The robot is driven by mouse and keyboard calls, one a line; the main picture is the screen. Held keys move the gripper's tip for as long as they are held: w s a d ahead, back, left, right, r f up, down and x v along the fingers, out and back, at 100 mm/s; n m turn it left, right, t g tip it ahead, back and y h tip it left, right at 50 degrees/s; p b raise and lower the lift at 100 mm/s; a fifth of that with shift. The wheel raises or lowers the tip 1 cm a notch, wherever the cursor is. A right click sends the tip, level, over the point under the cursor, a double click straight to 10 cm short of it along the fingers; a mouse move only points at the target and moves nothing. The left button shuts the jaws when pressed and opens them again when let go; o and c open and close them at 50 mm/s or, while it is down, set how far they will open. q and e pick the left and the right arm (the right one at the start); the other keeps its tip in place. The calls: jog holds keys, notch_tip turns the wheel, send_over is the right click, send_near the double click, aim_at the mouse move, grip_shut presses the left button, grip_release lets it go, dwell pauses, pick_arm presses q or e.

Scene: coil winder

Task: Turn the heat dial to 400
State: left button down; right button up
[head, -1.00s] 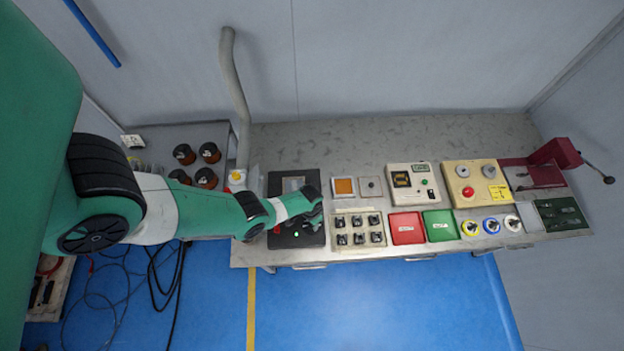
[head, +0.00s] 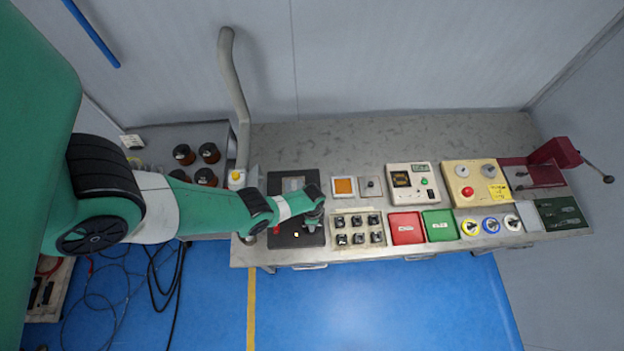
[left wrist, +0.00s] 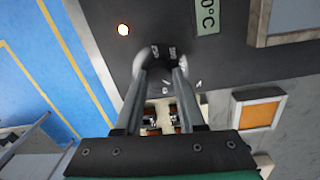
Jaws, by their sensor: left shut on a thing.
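The heat dial (left wrist: 172,76) is a round grey knob on a dark panel (left wrist: 250,60), seen in the left wrist view. My left gripper (left wrist: 163,52) is shut on the knob, with a finger on each side of it. Parts of the dial's face are hidden by the fingers, and the setting cannot be read. White scale marks show beside it. In the head view the dark panel (head: 286,240) is at the bench's left end, and my left gripper (head: 314,216) is over its right side, hiding the dial. My right gripper is in neither view.
A green display (left wrist: 207,16) reading partly "0°C" and a glowing lamp (left wrist: 123,29) are on the panel. Right of it stand a switch box (head: 358,218), an orange-windowed unit (head: 344,187), red (head: 406,226) and green (head: 440,224) boxes. Spools (head: 184,153) are at left.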

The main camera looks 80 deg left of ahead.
pick_arm(q)
jog(key=shift+m, duration=0.5)
jog(key=c, duration=0.5)
grip_release()
